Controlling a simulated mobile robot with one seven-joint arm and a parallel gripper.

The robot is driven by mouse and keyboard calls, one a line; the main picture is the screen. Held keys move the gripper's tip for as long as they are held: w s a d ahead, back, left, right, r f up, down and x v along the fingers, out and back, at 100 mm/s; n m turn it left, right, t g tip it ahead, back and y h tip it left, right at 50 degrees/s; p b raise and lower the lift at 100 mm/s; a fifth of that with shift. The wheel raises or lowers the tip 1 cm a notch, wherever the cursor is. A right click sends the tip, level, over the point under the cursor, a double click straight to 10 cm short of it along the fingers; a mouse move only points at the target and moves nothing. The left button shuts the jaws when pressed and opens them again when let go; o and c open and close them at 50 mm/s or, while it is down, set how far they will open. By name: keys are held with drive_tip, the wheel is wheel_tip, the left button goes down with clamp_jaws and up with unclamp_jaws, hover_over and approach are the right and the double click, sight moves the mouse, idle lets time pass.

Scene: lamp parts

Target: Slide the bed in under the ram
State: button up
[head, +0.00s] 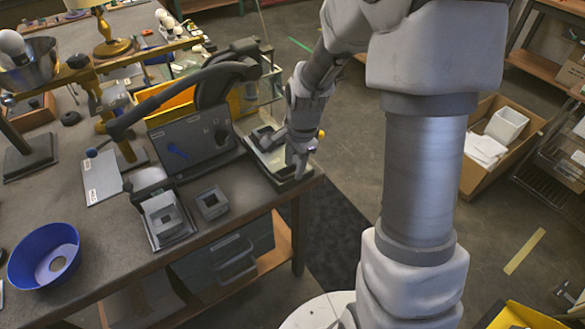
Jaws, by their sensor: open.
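A dark flat tray-like slide, which looks like the bed (290,184), lies at the right corner of the bench with a pale plate on it. My gripper (297,160) points down at its right end, open; my fingers hide part of that end, and I cannot tell whether they touch it. A black press with a long lever arm (165,97) stands to the left, behind a grey upright panel (190,142) with a blue handle. I cannot clearly pick out the ram; the press's working area beside the slide is partly hidden.
A pale square block (165,216) on a small base and a grey square ring (212,203) stand near the bench's front edge. A blue bowl (44,262) is at the front left. A brass lamp (110,42) stands at the back. Open floor lies right of the bench.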

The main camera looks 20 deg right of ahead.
drive_tip(key=shift+w+a+f, duration=0.1)
drive_tip(key=shift+w+f, duration=0.05)
drive_tip(key=shift+f, duration=0.5)
drive_tip(key=shift+w+f, duration=0.1)
drive_tip(key=shift+f, duration=0.5)
clamp_jaws()
idle(0.5)
